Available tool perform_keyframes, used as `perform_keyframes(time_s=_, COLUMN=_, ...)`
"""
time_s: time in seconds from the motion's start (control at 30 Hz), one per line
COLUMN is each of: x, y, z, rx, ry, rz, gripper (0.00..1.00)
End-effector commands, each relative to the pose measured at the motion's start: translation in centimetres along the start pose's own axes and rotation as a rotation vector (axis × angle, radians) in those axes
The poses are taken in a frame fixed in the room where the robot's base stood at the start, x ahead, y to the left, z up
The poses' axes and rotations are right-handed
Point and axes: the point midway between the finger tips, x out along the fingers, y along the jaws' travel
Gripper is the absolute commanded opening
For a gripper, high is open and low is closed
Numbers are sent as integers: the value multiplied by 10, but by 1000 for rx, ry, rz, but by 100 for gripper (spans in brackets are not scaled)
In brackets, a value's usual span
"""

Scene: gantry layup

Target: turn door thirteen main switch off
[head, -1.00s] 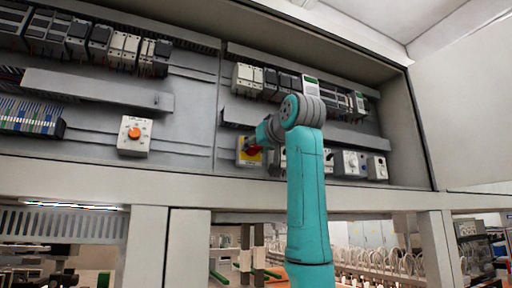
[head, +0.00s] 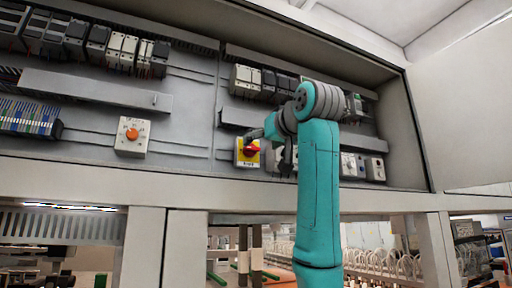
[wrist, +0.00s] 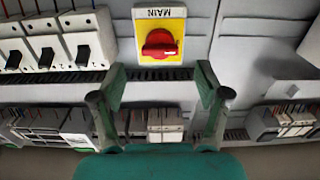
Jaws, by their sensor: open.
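The main switch (head: 248,150) is a yellow plate with a red rotary handle on the back panel of the open cabinet. In the wrist view the main switch (wrist: 160,43) appears upside down, with its "MAIN" label at the top and its red handle lying level, across the plate. My gripper (head: 270,145) is just right of the switch in the head view and partly in front of the panel. In the wrist view my gripper (wrist: 161,82) has its two fingers spread apart with nothing between them. The fingertips are clear of the handle.
A grey box with an orange button (head: 131,135) is left of the switch. Other grey control boxes (head: 375,168) are to the right, partly behind my arm. White breakers with black toggles (wrist: 78,46) sit beside the switch. The cabinet's lower edge (head: 90,182) runs below.

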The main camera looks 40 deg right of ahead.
Motion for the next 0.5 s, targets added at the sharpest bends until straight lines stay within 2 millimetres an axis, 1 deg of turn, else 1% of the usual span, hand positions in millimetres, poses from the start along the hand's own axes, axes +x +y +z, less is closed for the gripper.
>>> perform_keyframes(time_s=0.03, x=-11, y=1, z=-1, rx=-1, ry=4, rz=2, gripper=75)
perform_keyframes(time_s=0.2, x=-40, y=1, z=0, rx=-1, ry=2, rz=1, gripper=75)
perform_keyframes(time_s=0.33, x=-55, y=0, z=0, rx=0, ry=1, rz=1, gripper=75)
perform_keyframes(time_s=0.5, x=-64, y=0, z=0, rx=0, ry=0, rz=0, gripper=75)
